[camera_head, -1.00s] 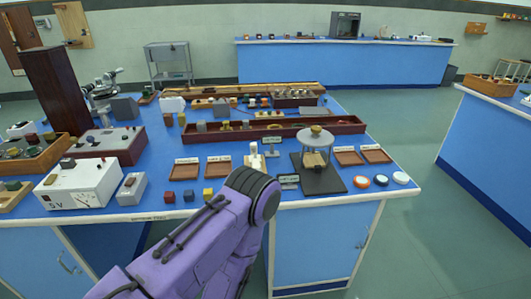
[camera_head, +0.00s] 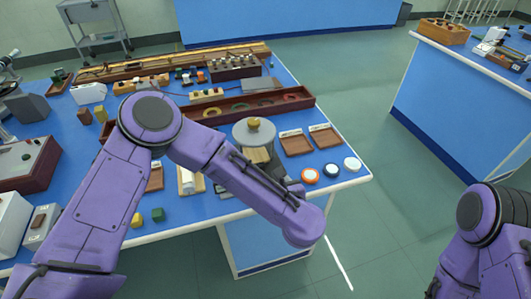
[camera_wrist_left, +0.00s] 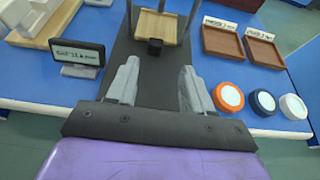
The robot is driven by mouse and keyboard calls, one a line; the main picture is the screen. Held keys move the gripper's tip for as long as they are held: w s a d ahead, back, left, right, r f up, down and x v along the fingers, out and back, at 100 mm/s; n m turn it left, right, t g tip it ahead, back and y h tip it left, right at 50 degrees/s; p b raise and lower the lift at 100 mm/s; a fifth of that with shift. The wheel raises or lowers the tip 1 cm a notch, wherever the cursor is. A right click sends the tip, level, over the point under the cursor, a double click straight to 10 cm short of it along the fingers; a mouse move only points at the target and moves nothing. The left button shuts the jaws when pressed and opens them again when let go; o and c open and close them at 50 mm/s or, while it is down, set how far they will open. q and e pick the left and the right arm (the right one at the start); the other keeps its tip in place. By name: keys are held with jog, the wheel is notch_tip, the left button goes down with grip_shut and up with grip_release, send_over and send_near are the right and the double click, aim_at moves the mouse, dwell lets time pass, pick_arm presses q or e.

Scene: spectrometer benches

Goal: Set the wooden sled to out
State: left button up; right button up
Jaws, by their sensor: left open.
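The wooden sled (camera_wrist_left: 155,27) is a pale wooden tray with a small black knob (camera_wrist_left: 154,47) on its near edge. It lies on a dark base plate (camera_wrist_left: 125,50) between dark posts in the left wrist view. In the head view the sled (camera_head: 257,155) shows under a round grey top with a yellowish knob (camera_head: 254,124). My left gripper (camera_wrist_left: 160,86) is open and empty over the near part of the plate, with the black knob ahead between its fingers and apart from them. My forearm hides it in the head view. My right gripper is out of view.
Two brown trays (camera_head: 296,143) and orange, black and white round discs (camera_head: 310,175) lie to the right. A long dark red trough (camera_head: 300,99) is behind. Floor is clear between the benches.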

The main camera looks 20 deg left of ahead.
aim_at(262, 166)
pick_arm(q)
jog(key=x, duration=0.2)
jog(key=p+x, duration=0.1)
jog(key=x, duration=0.1)
jog(key=shift+a+r, duration=0.15)
jog(key=shift+a, duration=0.3)
jog(key=p+x, duration=0.1)
jog(key=x, duration=0.4)
jog(key=shift+f, duration=0.25)
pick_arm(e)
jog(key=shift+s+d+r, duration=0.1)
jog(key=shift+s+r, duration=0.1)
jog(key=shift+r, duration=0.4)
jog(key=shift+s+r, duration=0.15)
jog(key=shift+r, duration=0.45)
pick_arm(q)
grip_shut()
jog(key=shift+d, duration=0.1)
